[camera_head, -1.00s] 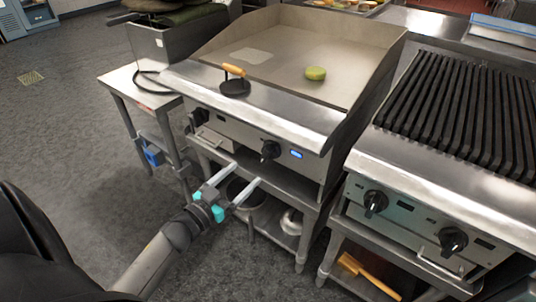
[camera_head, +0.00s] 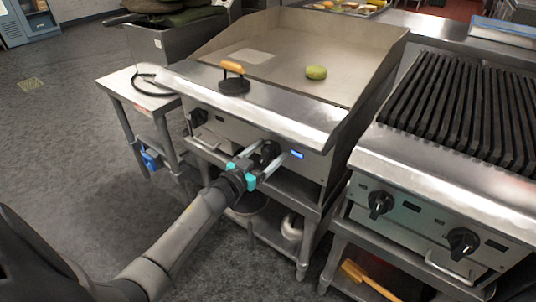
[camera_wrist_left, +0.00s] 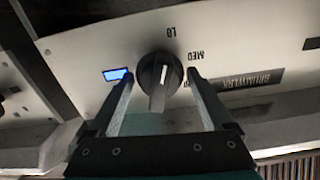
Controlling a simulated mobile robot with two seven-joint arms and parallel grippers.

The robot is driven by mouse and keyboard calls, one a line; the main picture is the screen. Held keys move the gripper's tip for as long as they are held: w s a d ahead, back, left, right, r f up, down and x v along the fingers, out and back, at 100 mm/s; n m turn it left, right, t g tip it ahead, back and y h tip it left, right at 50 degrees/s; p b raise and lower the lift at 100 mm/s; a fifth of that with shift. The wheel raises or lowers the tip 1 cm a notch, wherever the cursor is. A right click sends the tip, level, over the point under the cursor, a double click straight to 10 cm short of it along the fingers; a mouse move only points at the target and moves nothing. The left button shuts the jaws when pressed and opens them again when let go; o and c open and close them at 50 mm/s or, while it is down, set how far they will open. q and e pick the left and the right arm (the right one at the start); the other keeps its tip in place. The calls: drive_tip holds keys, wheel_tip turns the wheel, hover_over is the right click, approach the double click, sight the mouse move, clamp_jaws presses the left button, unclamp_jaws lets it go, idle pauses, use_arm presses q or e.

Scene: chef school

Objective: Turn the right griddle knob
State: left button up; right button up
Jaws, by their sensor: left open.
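The griddle (camera_head: 300,60) has a front panel with two black knobs. The right griddle knob (camera_head: 270,151) sits just left of a lit blue display (camera_head: 297,155). My left gripper (camera_head: 262,158) is open at this knob, with a finger on either side of it. In the left wrist view the knob (camera_wrist_left: 160,76) lies between the two fingertips (camera_wrist_left: 160,76), with a visible gap on each side. Its white mark and grip bar show, and "LO" and "MED" are printed beside it. The left griddle knob (camera_head: 198,117) is clear of the gripper. My right gripper is not in view.
A press with a wooden handle (camera_head: 233,78) and a green round item (camera_head: 316,73) rest on the griddle. A charbroiler (camera_head: 460,110) with its own knobs stands to the right. A shelf (camera_head: 273,232) with pots is below. Open floor (camera_head: 70,130) lies left.

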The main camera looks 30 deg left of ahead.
use_arm(q)
drive_tip(key=shift+w, duration=0.1)
drive_tip(key=c, duration=1.1)
